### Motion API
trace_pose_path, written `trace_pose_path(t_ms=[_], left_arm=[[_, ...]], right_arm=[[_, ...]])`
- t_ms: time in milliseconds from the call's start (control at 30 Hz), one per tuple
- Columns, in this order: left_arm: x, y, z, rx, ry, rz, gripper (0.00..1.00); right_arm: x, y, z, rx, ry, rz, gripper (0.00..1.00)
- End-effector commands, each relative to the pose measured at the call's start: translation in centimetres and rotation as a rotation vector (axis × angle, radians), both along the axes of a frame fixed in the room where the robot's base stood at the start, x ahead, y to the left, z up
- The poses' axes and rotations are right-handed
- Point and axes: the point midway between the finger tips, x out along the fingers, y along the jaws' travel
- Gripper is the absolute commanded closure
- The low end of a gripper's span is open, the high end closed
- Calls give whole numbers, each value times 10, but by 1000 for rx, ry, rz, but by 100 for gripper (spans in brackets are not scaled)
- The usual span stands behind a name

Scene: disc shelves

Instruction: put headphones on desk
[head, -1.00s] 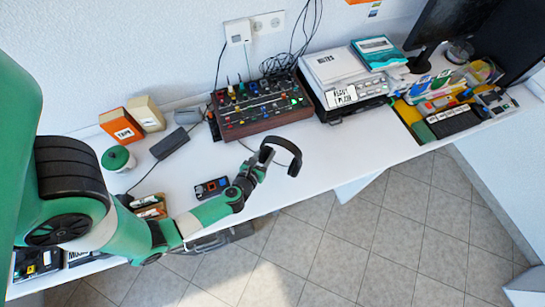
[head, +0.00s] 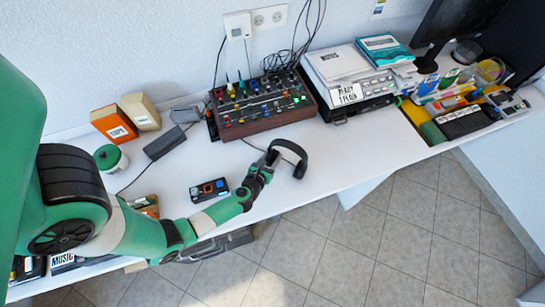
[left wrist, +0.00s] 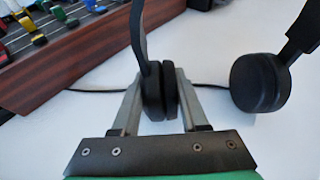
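The black headphones (head: 291,150) are over the front part of the white desk (head: 372,141), in front of the mixer. My left gripper (head: 268,163) reaches them from the left. In the left wrist view, my left gripper (left wrist: 160,92) is shut on one ear cup of the headphones (left wrist: 152,88), with a finger on each side. The other ear cup hangs free at the right. I cannot tell whether the headphones touch the desk. My right gripper is not in view.
A wood-sided mixer (head: 262,106) stands behind the headphones. A small dark device (head: 209,190) lies left of them. Printers and books (head: 350,75) stand behind right. The desk's front edge is close, with tiled floor (head: 330,250) below. Bare desk lies right of the headphones.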

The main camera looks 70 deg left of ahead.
Motion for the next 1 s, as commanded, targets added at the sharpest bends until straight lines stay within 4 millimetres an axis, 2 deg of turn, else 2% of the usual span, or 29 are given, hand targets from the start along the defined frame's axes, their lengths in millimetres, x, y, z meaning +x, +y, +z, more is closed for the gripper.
trace_pose_path(t_ms=[33, 167, 533, 667, 900, 1000], left_arm=[[0, 0, -1, 0, 0, 0, 49], [0, 0, 0, 0, 0, 0, 27], [-2, -2, 4, 0, 1, -1, 27], [-15, -18, 13, -1, 2, -6, 27], [-53, -60, 35, 0, 3, -11, 27], [-63, -72, 41, 0, 1, -9, 27]], right_arm=[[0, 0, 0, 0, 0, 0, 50], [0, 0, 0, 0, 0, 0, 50], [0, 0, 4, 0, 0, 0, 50], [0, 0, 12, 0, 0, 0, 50], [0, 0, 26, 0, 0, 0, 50], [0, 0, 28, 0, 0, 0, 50]])
